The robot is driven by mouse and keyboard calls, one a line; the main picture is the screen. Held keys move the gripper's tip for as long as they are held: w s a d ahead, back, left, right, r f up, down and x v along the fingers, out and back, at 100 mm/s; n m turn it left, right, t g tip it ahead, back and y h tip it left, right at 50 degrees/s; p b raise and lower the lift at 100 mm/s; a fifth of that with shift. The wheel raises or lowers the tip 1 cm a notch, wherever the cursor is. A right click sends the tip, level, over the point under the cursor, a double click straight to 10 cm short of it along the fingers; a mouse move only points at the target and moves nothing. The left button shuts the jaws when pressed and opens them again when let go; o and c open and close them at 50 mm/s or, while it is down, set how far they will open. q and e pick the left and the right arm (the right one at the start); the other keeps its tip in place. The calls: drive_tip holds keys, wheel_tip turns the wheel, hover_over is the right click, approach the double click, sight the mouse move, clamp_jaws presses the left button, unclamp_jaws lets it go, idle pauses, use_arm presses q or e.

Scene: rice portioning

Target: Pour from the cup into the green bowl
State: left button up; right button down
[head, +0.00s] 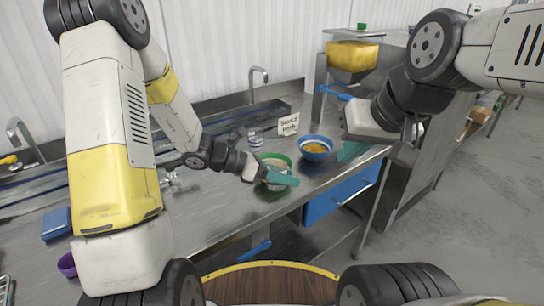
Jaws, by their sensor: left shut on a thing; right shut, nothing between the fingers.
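The green bowl (283,157) stands on the steel counter in the middle of the view; its near side is hidden by my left gripper. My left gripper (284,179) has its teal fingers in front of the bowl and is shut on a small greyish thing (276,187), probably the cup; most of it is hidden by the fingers. I cannot tell its tilt or whether it touches the bowl. My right gripper (352,151) is shut and empty, to the right of the blue bowl.
A blue bowl (316,156) with yellow-orange contents stands right of the green bowl. A small clear container (255,139) and a white sign (288,125) stand behind. A dispenser with yellow contents (352,55) is at the back right. The left counter has sinks and a blue sponge (56,223).

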use_arm(q)
drive_tip(key=f, duration=0.1)
drive_tip(key=s+f+m, duration=0.1)
drive_tip(key=shift+f+t, duration=0.3)
drive_tip(key=shift+f, duration=0.05)
drive_tip(key=shift+s+d+f+m+t, duration=0.1)
drive_tip(key=shift+s+f+m+t, duration=0.35)
drive_tip(key=shift+f+m, duration=0.2)
drive_tip(key=shift+f, duration=0.1)
